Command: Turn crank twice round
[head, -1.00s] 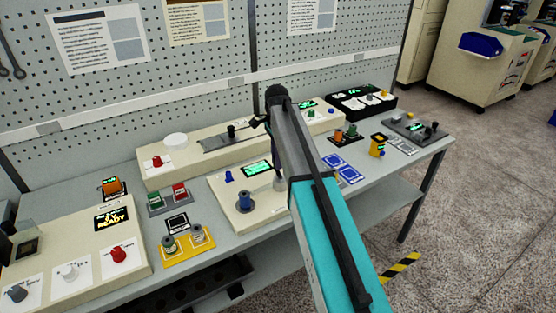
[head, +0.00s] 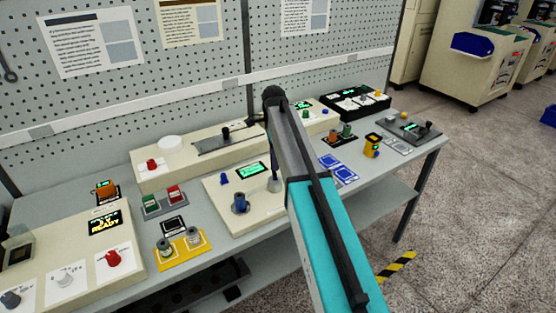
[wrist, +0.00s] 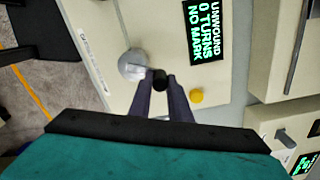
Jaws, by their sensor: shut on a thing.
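The crank shows in the wrist view as a round metallic hub (wrist: 132,65) with a black knob (wrist: 160,80) beside it. My gripper (wrist: 160,86) is shut on the black knob, one finger on each side. The crank is on a cream box (wrist: 150,25) whose dark screen (wrist: 206,30) reads "UNWOUND 0 TURNS NO MARK". My arm hides most of the crank and my gripper there.
A yellow button (wrist: 196,96) sits close to the right finger in the wrist view. A long cream box (head: 160,178) with a slider stands behind. A yellow tray (head: 178,255) with two spools is at left, blue-marked pads (head: 338,168) at right. The pegboard (head: 200,80) closes the back.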

